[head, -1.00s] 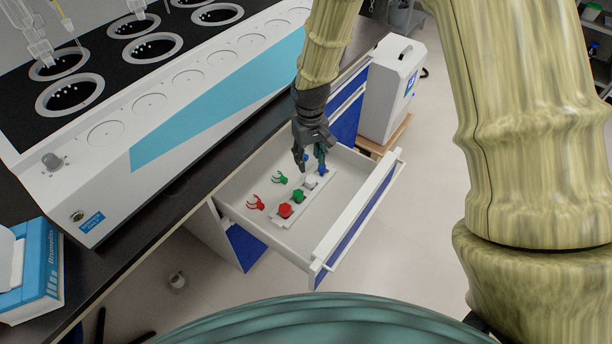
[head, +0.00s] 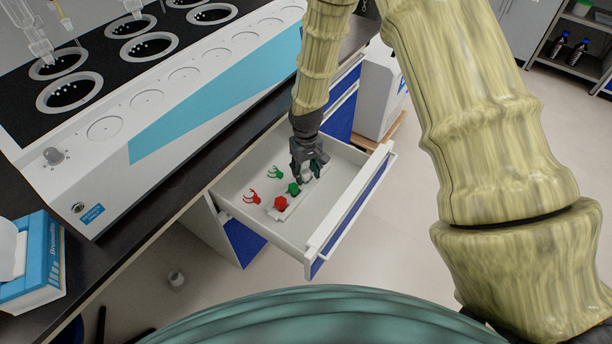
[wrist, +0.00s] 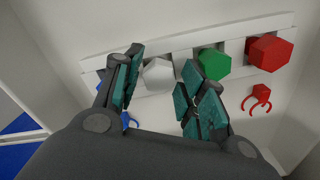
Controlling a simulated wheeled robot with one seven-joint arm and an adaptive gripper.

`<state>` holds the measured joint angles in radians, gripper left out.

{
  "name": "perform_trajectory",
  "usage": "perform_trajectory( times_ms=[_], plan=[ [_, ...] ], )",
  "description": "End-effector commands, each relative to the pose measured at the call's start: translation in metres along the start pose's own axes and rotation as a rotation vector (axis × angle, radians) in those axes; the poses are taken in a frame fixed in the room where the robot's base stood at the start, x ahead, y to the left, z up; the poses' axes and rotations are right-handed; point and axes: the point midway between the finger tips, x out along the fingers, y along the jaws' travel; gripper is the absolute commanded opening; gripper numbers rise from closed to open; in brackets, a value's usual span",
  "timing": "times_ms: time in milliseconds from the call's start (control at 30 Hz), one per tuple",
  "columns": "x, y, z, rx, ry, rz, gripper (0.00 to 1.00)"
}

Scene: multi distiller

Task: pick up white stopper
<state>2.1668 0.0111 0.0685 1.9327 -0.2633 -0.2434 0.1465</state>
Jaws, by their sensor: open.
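The white stopper (wrist: 158,75) sits in a white rack (wrist: 182,45) inside the open drawer. In the wrist view it lies between the two fingertips of my gripper (wrist: 158,88), which is open with teal pads on either side of it. In the head view my gripper (head: 309,168) points down into the drawer and mostly covers the white stopper (head: 306,178). From these views I cannot tell whether the pads touch it.
In the same rack are a green stopper (wrist: 214,63) and a red stopper (wrist: 268,52). A red clip (head: 252,197) and a green clip (head: 275,172) lie in the drawer (head: 240,205). The drawer front (head: 352,208) and the counter edge flank my arm.

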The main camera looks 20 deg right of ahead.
Motion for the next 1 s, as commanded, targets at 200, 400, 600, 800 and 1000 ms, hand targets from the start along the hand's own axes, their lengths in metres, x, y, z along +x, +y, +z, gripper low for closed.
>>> perform_trajectory(
  times_ms=[200, 400, 600, 800, 1000],
  plan=[
    [0.003, 0.0, 0.0, 0.0, 0.0, 0.0, 0.41],
    [0.003, 0.0, 0.0, 0.0, 0.0, 0.0, 0.24],
    [0.003, 0.0, 0.0, 0.0, 0.0, 0.0, 0.21],
    [0.002, 0.0, 0.0, 0.0, 0.0, 0.0, 0.21],
    [-0.01, 0.0, 0.0, 0.0, 0.001, 0.0, 0.21]
  ],
)
